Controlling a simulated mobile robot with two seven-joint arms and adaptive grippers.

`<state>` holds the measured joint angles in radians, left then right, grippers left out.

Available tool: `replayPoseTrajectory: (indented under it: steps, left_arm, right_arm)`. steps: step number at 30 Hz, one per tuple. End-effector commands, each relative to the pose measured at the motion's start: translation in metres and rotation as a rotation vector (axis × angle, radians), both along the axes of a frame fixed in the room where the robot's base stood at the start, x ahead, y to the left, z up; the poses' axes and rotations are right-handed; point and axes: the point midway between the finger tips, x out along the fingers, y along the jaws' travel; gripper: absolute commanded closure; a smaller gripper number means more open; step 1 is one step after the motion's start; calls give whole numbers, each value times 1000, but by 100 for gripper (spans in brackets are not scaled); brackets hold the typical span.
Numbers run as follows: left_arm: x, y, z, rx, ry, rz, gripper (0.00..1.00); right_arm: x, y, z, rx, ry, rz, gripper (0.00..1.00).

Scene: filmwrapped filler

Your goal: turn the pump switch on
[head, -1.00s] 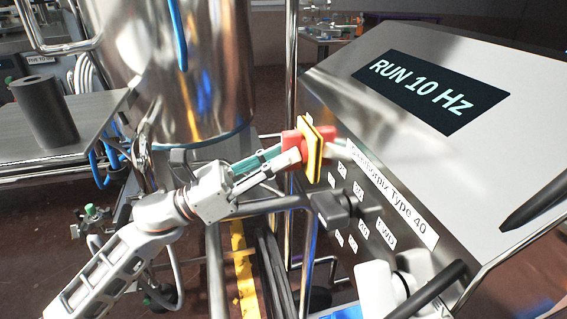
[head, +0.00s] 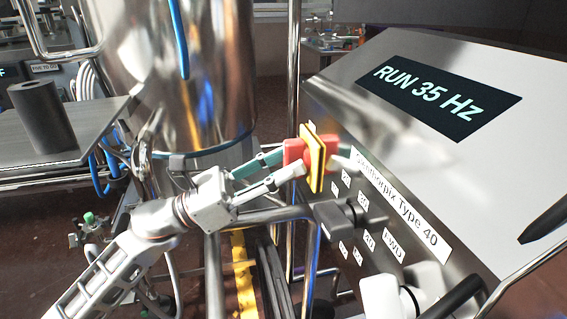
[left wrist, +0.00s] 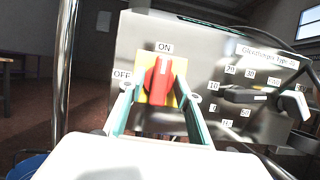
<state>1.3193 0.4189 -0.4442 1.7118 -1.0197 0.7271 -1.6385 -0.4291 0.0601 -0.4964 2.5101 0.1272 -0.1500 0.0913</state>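The pump switch is a red handle (left wrist: 158,80) on a yellow plate (left wrist: 180,73), mounted on the steel control box (left wrist: 205,50). In the left wrist view the handle stands upright, pointing at the ON label; the OFF label is to its left. In the head view the yellow plate (head: 314,160) is seen nearly edge-on with the red handle (head: 294,152) in front. My left gripper (head: 288,168) is at the switch. In the left wrist view its teal fingers (left wrist: 159,92) stand either side of the handle with small gaps. I make out no right gripper.
The box's display (head: 430,98) reads RUN 35 Hz. A large steel vessel (head: 190,70) and upright pipes stand to the left. A table (head: 85,130) holds a dark cylinder (head: 42,115).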

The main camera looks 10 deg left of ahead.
Motion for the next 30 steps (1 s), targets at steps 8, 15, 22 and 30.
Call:
replayPoseTrajectory:
  steps: [8, 15, 22, 30]
  left_arm:
    - [-4, 9, -5, 0, 3, 0, 67]
    - [-19, 47, -23, 1, 5, 2, 67]
    - [-34, 84, -38, 0, 2, 1, 67]
    - [-42, 102, -46, 0, 1, 0, 67]
  right_arm:
    - [0, -1, -1, -2, 2, -1, 60]
    - [0, 0, -1, -2, 1, -1, 60]
    - [0, 0, 0, -2, 1, -1, 60]
    - [0, 0, 0, -1, 0, 0, 60]
